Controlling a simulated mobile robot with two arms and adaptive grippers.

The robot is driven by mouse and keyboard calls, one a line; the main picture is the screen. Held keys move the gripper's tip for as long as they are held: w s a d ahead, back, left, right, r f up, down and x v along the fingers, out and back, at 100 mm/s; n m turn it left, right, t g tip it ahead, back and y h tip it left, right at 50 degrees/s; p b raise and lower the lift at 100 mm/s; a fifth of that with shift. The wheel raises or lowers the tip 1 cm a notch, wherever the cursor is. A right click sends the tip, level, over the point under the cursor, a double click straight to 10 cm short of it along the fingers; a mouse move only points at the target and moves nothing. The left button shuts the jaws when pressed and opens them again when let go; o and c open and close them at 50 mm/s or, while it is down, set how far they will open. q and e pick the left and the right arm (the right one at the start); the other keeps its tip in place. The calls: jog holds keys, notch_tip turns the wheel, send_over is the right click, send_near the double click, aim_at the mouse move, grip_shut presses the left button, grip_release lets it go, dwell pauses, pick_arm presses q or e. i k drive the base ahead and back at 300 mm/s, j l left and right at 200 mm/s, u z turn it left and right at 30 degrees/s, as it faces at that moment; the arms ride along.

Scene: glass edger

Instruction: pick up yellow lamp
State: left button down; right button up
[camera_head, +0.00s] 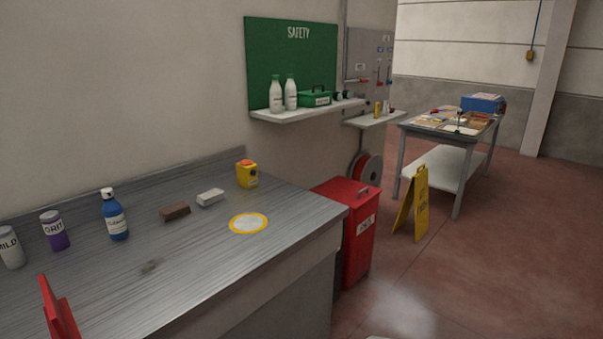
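The yellow lamp (247,174) is a small, boxy yellow thing with an orange top and a dark mark on its front. It stands upright at the back right of the grey metal bench (190,255), close to the wall. Its full outline shows and nothing covers it.
A yellow-rimmed white disc (248,223), a white block (210,198), a brown block (175,212) and a blue bottle (115,215) are on the bench. A red upright piece (58,310) is at lower left. A red bin (357,235) stands beyond the bench.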

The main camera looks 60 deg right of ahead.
aim_at(244, 180)
jog(key=z, duration=1.65)
jog(key=i+l+u, duration=0.2)
jog(key=u, duration=0.15)
jog(key=i+l+u, duration=0.15)
jog(key=u, duration=0.2)
jog(key=i+l+u, duration=0.1)
jog(key=l+u, duration=0.3)
jog(key=j, duration=0.1)
